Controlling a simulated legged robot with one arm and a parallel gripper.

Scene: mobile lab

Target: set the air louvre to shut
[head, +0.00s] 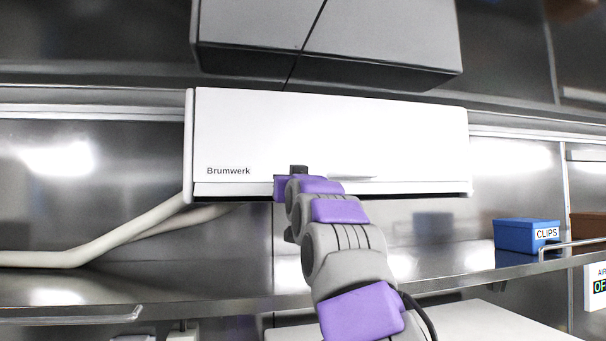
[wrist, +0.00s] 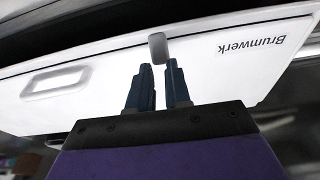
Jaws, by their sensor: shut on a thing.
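The white air unit marked Brumwerk (head: 330,125) hangs on the wall in the head view and fills much of the wrist view (wrist: 215,55). A white strip (head: 232,189), apparently the louvre, runs along its lower edge, close to the body. My gripper (wrist: 160,66) is at the unit's lower front, near the middle. Its fingers are shut on a small grey tab (wrist: 158,46); the exact contact is hard to see. In the head view my arm hides the tab and part of the strip.
A grey cabinet (head: 330,35) hangs above the unit. Below is a metal shelf (head: 180,296) with a blue CLIPS box (head: 527,236) at right. Pale pipes (head: 110,241) run at left. A partly cut-off sign (head: 597,285) is at the right edge.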

